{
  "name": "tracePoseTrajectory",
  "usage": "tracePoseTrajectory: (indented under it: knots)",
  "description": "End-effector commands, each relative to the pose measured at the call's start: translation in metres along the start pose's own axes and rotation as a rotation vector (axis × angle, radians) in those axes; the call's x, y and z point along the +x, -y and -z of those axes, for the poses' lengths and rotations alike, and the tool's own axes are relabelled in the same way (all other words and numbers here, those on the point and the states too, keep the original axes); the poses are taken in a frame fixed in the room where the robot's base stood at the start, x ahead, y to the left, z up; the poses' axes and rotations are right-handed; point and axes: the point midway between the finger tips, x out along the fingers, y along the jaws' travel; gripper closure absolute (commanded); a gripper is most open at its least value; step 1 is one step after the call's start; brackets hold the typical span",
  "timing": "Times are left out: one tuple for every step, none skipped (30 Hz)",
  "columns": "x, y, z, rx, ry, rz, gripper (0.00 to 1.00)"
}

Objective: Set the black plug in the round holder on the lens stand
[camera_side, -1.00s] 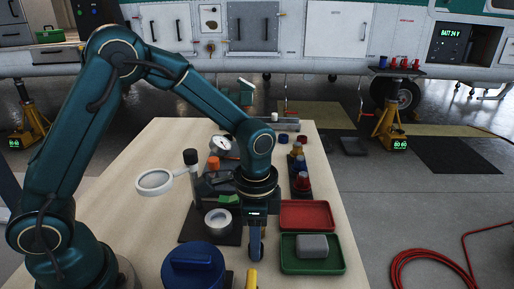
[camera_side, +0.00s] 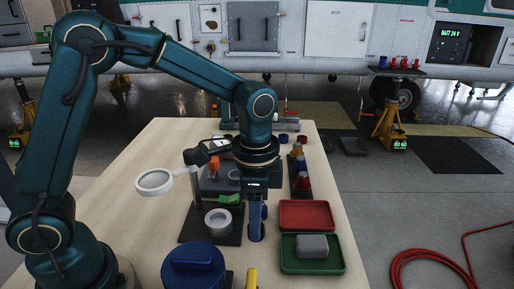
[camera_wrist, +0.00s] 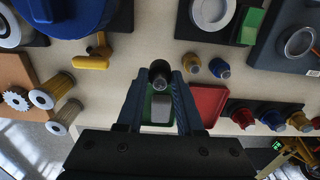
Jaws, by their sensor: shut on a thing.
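My gripper (camera_side: 257,234) points down beside the lens stand, left of the trays, in the side view. In the wrist view its fingers (camera_wrist: 160,80) are shut on the black plug (camera_wrist: 159,68), a dark cylinder at their tips. The lens stand has a dark base (camera_side: 190,236) and an upright post carrying a white-rimmed lens (camera_side: 155,182). A pale round holder (camera_side: 218,221) sits on the base, left of my gripper. It also shows at the top of the wrist view (camera_wrist: 212,12). The plug is mostly hidden by the fingers in the side view.
A blue lidded pot (camera_side: 193,268) and a yellow object (camera_side: 252,279) stand in front. A red tray (camera_side: 306,203) and a green tray (camera_side: 287,266) with a grey block (camera_side: 312,246) lie right. Coloured caps (camera_side: 302,183) stand behind. The table's left side is clear.

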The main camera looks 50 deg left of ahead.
Motion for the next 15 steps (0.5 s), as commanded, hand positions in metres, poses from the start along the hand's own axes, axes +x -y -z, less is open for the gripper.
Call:
tracePoseTrajectory:
  knots:
    - [-0.001,0.0,0.0,0.0,-0.002,0.001,1.0]
    - [-0.002,0.0,0.0,0.0,-0.001,0.001,1.0]
    - [-0.002,0.0,0.0,0.0,-0.001,0.001,1.0]
    - [-0.002,0.0,0.0,0.0,-0.001,0.001,1.0]
    - [-0.002,0.0,0.0,0.0,-0.001,0.001,1.0]
    - [-0.002,0.0,0.0,0.0,-0.001,0.001,1.0]
    - [-0.002,0.0,0.0,0.0,-0.001,0.001,1.0]
    - [-0.002,0.0,0.0,0.0,-0.001,0.001,1.0]
    - [-0.002,0.0,0.0,0.0,-0.001,0.0,1.0]
    - [-0.002,0.0,0.0,-0.002,0.001,-0.001,1.0]
    - [-0.001,-0.001,-0.002,-0.006,0.007,-0.004,1.0]
    - [-0.002,-0.002,-0.005,-0.017,0.017,-0.011,1.0]
    - [-0.004,0.0,-0.01,-0.038,0.022,-0.014,1.0]
    - [-0.005,0.004,-0.014,-0.06,0.022,-0.015,1.0]
    - [-0.008,0.009,-0.02,-0.095,0.024,-0.017,1.0]
